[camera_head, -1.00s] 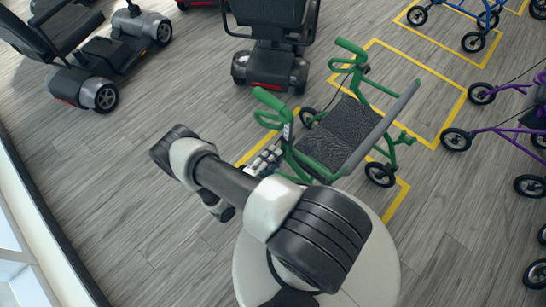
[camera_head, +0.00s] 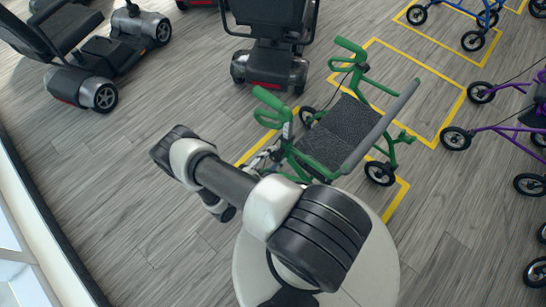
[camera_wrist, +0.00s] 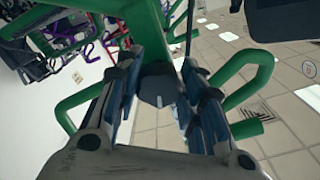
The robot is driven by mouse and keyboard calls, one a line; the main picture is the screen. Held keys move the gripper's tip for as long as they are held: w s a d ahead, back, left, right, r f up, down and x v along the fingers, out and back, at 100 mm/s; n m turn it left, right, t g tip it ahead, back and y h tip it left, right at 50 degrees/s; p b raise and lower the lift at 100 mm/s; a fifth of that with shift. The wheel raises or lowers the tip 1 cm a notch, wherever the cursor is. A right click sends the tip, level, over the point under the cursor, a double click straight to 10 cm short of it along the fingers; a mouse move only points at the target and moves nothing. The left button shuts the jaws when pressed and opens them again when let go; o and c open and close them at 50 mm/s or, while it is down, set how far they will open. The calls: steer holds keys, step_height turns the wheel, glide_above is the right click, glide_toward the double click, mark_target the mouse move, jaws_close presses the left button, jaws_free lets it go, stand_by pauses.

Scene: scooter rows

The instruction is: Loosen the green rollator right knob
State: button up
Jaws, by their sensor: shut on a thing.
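The green rollator (camera_head: 300,152) stands in front of my arm in the head view, with a dark seat and a grey backrest bar. In the wrist view its green frame (camera_wrist: 157,57) runs between my fingers, with green handle loops on both sides. A dark round knob (camera_wrist: 157,90) sits on the frame between the two fingers of my gripper (camera_wrist: 159,74). My gripper is shut on this knob. In the head view my gripper (camera_head: 266,157) is at the rollator's near left side, partly hidden by my arm, and the knob cannot be made out.
Yellow floor lines (camera_head: 437,135) surround the rollator. A black mobility scooter (camera_head: 270,60) stands behind it, another scooter (camera_head: 98,85) at far left. Purple rollators (camera_head: 500,128) stand at right, a blue one (camera_head: 473,25) at the back. Open wooden floor lies at left.

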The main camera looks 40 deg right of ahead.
steer(key=shift+n, duration=0.4)
steer(key=o, duration=1.1)
steer(key=shift+a, duration=0.1)
steer(key=a, duration=0.8)
steer(key=s+a, duration=0.1)
steer(key=a, duration=0.2)
steer(key=shift+a, duration=0.4)
